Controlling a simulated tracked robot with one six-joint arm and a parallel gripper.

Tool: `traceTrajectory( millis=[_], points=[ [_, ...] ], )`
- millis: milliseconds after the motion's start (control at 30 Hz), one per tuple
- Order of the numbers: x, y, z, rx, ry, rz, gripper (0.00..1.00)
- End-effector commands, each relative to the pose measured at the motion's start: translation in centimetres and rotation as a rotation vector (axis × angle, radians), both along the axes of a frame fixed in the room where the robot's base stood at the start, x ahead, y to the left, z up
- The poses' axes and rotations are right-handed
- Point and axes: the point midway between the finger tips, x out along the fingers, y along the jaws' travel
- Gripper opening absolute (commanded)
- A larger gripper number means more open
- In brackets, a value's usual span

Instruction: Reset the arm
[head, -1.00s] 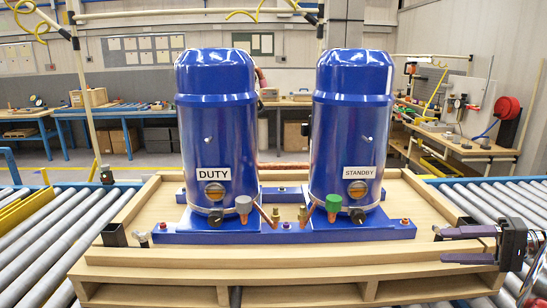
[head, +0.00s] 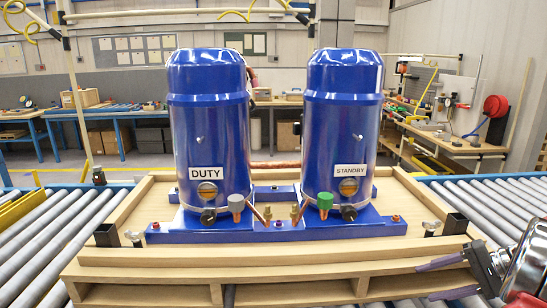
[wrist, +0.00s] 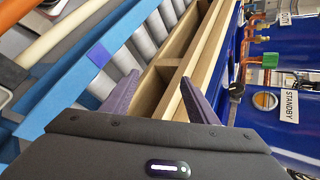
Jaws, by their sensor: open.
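My gripper (head: 445,278) is at the right front corner of the wooden pallet in the head view, low and pointing left. Its two purple fingers are apart with nothing between them. The fingers also show in the wrist view (wrist: 165,100), spread beside the pallet's wooden side (wrist: 185,62). My wrist shows at the right edge of the head view. Two blue compressors stand upright on the pallet, labelled DUTY (head: 210,120) and STANDBY (head: 341,120). The DUTY one has a grey cap (head: 236,203) at its front and the STANDBY one a green cap (head: 325,200).
The pallet (head: 270,255) has a raised wooden edge and black corner sockets (head: 455,223). Roller conveyors lie left (head: 50,240) and right (head: 500,205) of it. Workbenches (head: 130,112) stand behind, with a red hose reel (head: 495,106) at the right. Space above the pallet front is clear.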

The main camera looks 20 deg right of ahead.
Motion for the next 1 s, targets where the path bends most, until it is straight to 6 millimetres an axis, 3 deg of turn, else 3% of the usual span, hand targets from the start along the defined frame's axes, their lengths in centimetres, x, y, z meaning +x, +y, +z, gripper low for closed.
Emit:
traceTrajectory(
  millis=[500, 1000],
  points=[
    [-0.2, 11.1, -1.2, -0.299, 0.307, 0.084, 0.53],
    [-1.6, 20.9, 0.3, -0.652, 0.342, 0.235, 0.53]
  ],
)
